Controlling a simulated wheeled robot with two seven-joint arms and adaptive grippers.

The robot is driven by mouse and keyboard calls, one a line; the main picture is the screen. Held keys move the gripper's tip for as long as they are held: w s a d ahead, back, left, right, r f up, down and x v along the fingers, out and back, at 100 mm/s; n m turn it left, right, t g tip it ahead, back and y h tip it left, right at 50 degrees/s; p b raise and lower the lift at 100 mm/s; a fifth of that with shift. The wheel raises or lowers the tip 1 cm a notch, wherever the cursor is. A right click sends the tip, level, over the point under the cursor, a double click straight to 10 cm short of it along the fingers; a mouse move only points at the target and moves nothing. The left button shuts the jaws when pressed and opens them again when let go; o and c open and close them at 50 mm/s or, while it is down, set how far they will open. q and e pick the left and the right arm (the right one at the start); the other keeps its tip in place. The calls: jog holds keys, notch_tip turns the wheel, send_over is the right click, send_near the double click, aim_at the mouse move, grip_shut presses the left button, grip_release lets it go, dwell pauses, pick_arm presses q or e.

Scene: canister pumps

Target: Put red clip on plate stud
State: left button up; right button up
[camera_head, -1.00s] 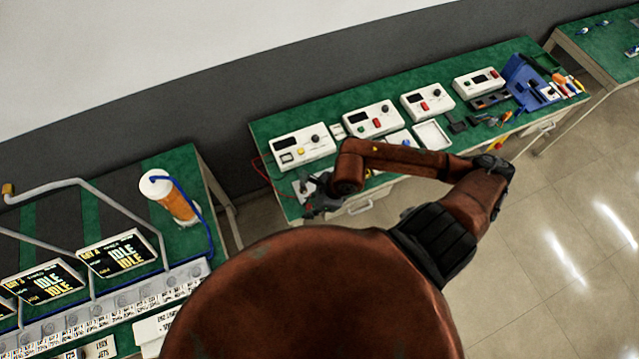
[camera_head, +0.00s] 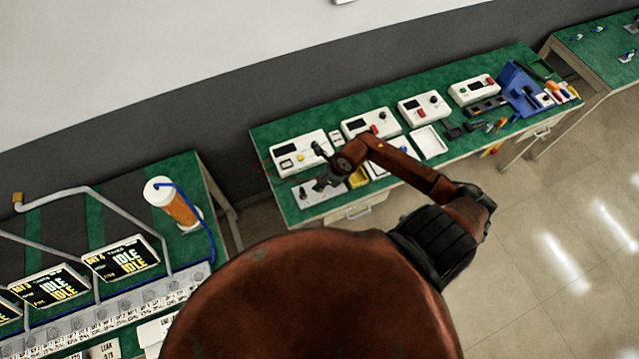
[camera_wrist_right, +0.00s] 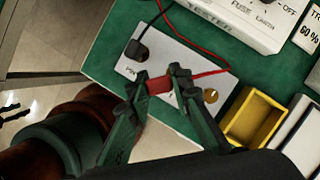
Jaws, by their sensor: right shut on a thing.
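The red clip (camera_wrist_right: 159,85) is between the fingers of my right gripper (camera_wrist_right: 160,82), above the grey metal plate (camera_wrist_right: 178,58). A red lead runs from the tester side toward it. A brass stud (camera_wrist_right: 210,96) shows on the plate, right of the gripper and apart from the clip. A black clip (camera_wrist_right: 136,48) with a black lead sits at a dark round spot at the plate's other end. In the head view the right gripper (camera_head: 325,181) is over the plate (camera_head: 318,198) at the bench's near left end; the clip is too small to tell there. My left gripper is not in view.
The white tester (camera_wrist_right: 235,18) stands behind the plate. A yellow open box (camera_wrist_right: 253,119) is close to the right, beside a white tray (camera_wrist_right: 298,140). More white instruments (camera_head: 422,107) and a blue rack (camera_head: 520,88) line the bench. Floor lies in front.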

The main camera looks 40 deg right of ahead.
jog(key=shift+w+d+f, duration=0.3)
jog(key=shift+w+f, duration=0.05)
jog(key=shift+f, duration=0.2)
jog(key=shift+w+d+f, duration=0.25)
jog(key=shift+w+f, duration=0.1)
jog(key=shift+f, duration=0.15)
jog(key=shift+w+d+f+p, duration=0.1)
jog(key=shift+f+p, duration=0.45)
jog(key=shift+f, duration=1.1)
jog(key=shift+f, duration=0.2)
jog(key=o, duration=0.9)
jog(key=shift+o, duration=0.2)
jog(key=shift+r, duration=0.15)
jog(key=b+v, duration=0.1)
jog(key=v, duration=1.1)
